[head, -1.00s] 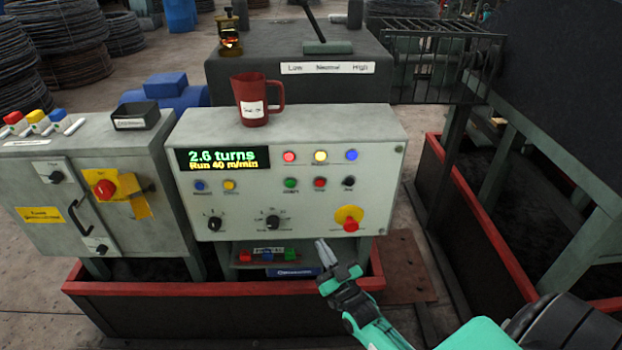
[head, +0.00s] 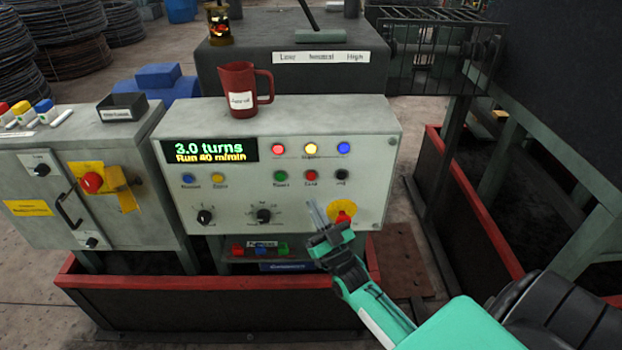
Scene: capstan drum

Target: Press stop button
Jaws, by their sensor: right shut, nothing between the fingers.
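The control panel (head: 225,220) stands ahead of me. Its lower button row has a green button (head: 280,176), a red button (head: 310,175) and a black button (head: 341,174); their small labels are too blurred to read surely. A red mushroom button (head: 344,217) on a yellow plate sits at the panel's lower right. My right gripper (head: 317,214) is shut and empty, pointing up in front of the panel's lower part. Its tips appear below the red button and left of the mushroom button. I cannot tell whether they touch the panel. My left gripper is not in view.
The display (head: 210,151) reads 3.0 turns, Run 40 m/min. A red mug (head: 238,82) stands on top of the panel. Two knobs (head: 264,216) sit left of my gripper. A cabinet (head: 110,190) with another red knob stands left. A red-rimmed trough (head: 200,283) runs below.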

